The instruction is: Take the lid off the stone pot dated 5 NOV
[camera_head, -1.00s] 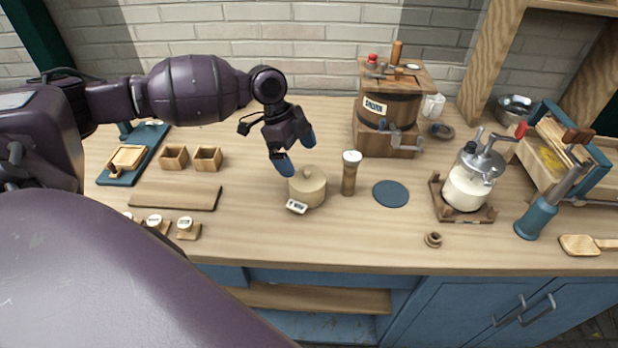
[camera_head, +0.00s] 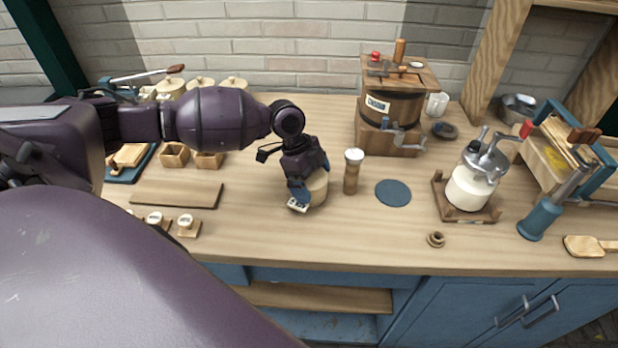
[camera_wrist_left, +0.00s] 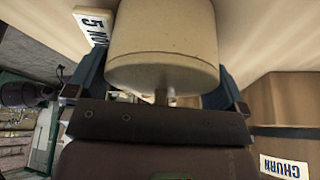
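The cream stone pot (camera_head: 318,190) stands on the wooden counter, partly hidden behind my left gripper. Its small white tag (camera_head: 298,205) reads 5 NOV in the left wrist view (camera_wrist_left: 95,27). In that view the pot (camera_wrist_left: 163,45) appears upside down, with its lid side and a small, blurred knob (camera_wrist_left: 163,98) toward the gripper. My left gripper (camera_head: 311,180) is over the pot from above. Its blue fingers are spread on either side of the pot's top, and I cannot tell whether they touch it. My right gripper is not in view.
A wooden shaker (camera_head: 352,172) stands close right of the pot, with a flat blue disc (camera_head: 393,193) beyond it. The churn (camera_head: 390,105) is behind. A wooden board (camera_head: 177,194) lies left. Several lidded pots (camera_head: 200,82) stand at the back left. The front counter is mostly clear.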

